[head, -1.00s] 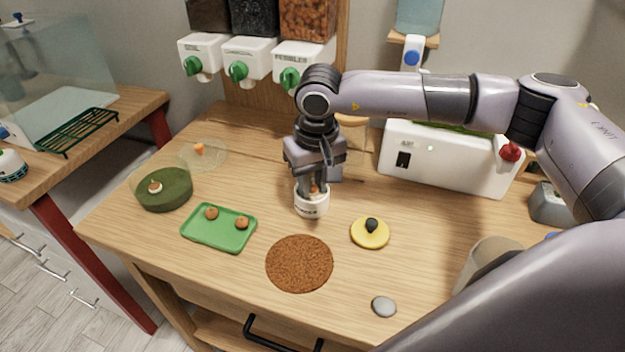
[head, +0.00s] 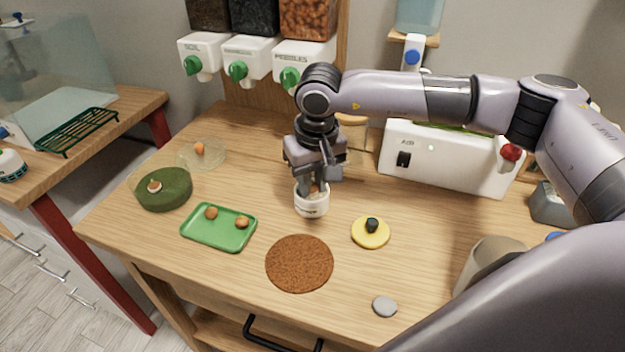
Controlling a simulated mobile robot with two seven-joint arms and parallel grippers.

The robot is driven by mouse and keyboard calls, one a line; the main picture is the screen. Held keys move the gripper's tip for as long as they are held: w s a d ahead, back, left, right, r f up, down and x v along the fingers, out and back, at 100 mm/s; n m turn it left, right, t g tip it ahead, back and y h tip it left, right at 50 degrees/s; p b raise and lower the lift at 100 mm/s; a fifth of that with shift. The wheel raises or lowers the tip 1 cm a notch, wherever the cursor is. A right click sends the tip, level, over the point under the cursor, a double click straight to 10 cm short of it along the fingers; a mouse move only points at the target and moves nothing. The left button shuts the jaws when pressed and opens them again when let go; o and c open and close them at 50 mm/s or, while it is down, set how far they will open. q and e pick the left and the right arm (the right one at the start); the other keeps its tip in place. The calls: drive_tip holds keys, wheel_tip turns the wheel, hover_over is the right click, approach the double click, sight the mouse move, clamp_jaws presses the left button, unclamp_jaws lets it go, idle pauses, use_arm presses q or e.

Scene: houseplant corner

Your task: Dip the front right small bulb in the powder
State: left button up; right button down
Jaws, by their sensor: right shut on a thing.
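My right gripper (head: 312,188) points straight down into a small white pot (head: 312,207) with dark lettering on its front. It is shut on a small orange-brown bulb (head: 315,189), which shows only partly between the fingers at the pot's mouth. The powder inside the pot is mostly hidden, so I cannot tell how deep the bulb sits. Two more small brown bulbs lie on the green tray (head: 205,238), one at the left (head: 211,213) and one at the right (head: 241,222). My left gripper is not in view.
A round brown mat (head: 299,263) lies in front of the pot. A yellow dish with a dark knob (head: 370,233) and a grey pebble (head: 384,306) are to the right. A green bowl (head: 165,190) and clear dish (head: 203,154) stand left. A white box (head: 450,160) stands behind.

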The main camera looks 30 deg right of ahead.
sight(312, 185)
drive_tip(key=shift+s, duration=0.1)
idle(0.3)
drive_tip(key=shift+r+p, duration=2)
drive_tip(key=shift+r, duration=1.5)
